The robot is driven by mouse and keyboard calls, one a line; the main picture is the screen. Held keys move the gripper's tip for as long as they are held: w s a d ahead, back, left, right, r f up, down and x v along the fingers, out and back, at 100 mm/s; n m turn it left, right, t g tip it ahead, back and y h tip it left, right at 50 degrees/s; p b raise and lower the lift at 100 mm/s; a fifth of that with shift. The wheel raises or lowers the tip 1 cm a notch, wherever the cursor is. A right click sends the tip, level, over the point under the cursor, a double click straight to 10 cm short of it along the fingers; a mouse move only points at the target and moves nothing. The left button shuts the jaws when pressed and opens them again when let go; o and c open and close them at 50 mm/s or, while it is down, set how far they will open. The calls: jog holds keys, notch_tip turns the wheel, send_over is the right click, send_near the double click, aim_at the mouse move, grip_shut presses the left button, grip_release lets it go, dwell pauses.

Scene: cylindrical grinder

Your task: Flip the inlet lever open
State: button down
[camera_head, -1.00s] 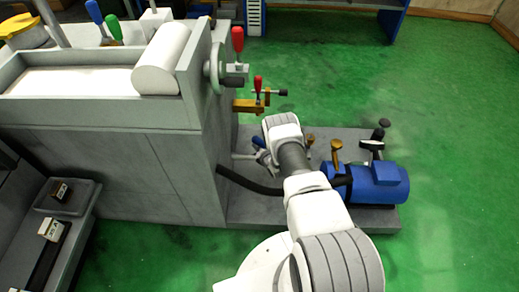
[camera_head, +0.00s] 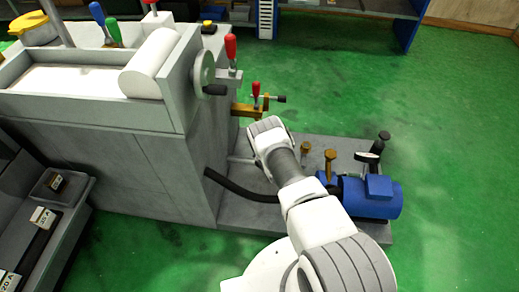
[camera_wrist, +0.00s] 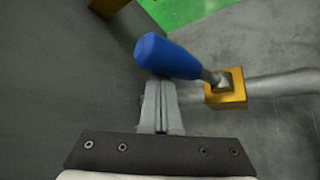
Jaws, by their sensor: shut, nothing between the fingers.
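The blue-handled lever (camera_wrist: 167,57) shows in the wrist view, on a brass valve block (camera_wrist: 226,89) fitted to a grey pipe (camera_wrist: 280,84). The handle lies nearly along the pipe line, its thick blue end pointing left and slightly up in the picture. My gripper (camera_wrist: 161,90) is shut and empty, its fingertips right at the near side of the blue handle; I cannot tell whether they touch it. In the head view my arm hides this lever and my fingers.
The grinder's grey wall (camera_head: 155,165) stands left of my wrist. A red-handled lever on a brass valve (camera_head: 256,92) sits above. A blue motor (camera_head: 370,197), brass knobs and a black hose (camera_head: 240,190) are on the grey base plate. Green floor is clear at right.

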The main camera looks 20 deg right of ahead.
jog(key=shift+s+d+r, duration=0.2)
jog(key=shift+s+d, duration=0.05)
jog(key=shift+d, duration=0.4)
jog(key=shift+s+d+r, duration=0.25)
jog(key=shift+s+d, duration=0.05)
jog(key=shift+d, duration=0.4)
jog(key=shift+s+d+r, duration=0.2)
jog(key=shift+s+d, duration=0.05)
jog(key=shift+d, duration=0.4)
jog(key=shift+s+d+f, duration=0.1)
jog(key=shift+s+d, duration=0.05)
jog(key=shift+d, duration=0.05)
jog(key=shift+a+b, duration=0.1)
jog(key=shift+b, duration=0.3)
jog(key=w+a+b, duration=0.1)
jog(key=a, duration=0.3)
jog(key=s+d+p, duration=0.1)
jog(key=s+p, duration=0.2)
jog(key=s, duration=0.5)
jog(key=shift+s+d, duration=0.3)
jog(key=shift+d, duration=0.05)
